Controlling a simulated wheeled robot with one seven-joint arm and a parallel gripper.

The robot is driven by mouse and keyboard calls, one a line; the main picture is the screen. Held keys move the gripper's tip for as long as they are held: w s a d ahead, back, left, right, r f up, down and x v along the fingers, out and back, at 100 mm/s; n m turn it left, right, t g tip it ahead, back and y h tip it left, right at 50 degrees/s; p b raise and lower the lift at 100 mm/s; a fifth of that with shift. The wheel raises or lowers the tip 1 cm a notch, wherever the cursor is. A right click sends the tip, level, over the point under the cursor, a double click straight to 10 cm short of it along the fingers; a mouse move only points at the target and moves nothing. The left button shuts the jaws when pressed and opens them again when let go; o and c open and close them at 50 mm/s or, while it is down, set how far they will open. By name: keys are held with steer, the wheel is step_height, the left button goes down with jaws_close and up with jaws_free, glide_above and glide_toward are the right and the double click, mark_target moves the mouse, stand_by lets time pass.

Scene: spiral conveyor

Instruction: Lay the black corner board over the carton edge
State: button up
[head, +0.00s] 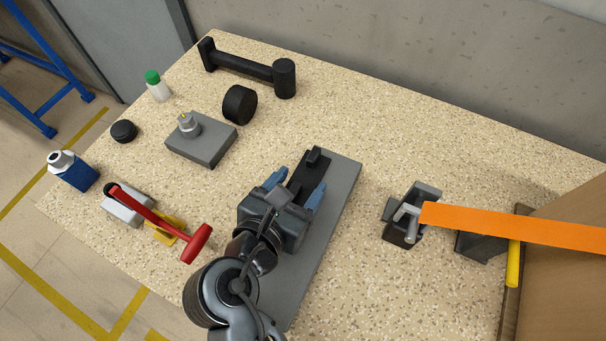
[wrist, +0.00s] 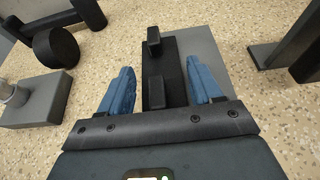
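A black board-like piece (head: 303,178) with small raised blocks, which looks like the corner board, lies on a flat grey plate (head: 343,192) mid-table. In the wrist view the board (wrist: 168,84) runs between the blue fingers. My gripper (head: 299,182) is open, with one finger on each side of the board. A narrow gap shows at the left finger; I cannot tell whether the right one touches. My gripper's body hides the board's near end. The brown carton (head: 565,275) stands at the right edge, with an orange strap (head: 510,226) reaching across to it.
A metal buckle (head: 408,217) holds the strap's left end. A dark block (head: 482,246) and a yellow bar (head: 513,263) are by the carton. A red-handled tool (head: 160,215) lies left; a black dumbbell-like part (head: 248,68) lies behind. The table's back right is clear.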

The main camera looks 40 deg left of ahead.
steer(key=c, duration=0.8)
step_height(320, 180, up, 10)
steer(key=shift+r+p, duration=0.1)
steer(key=shift+p, duration=0.35)
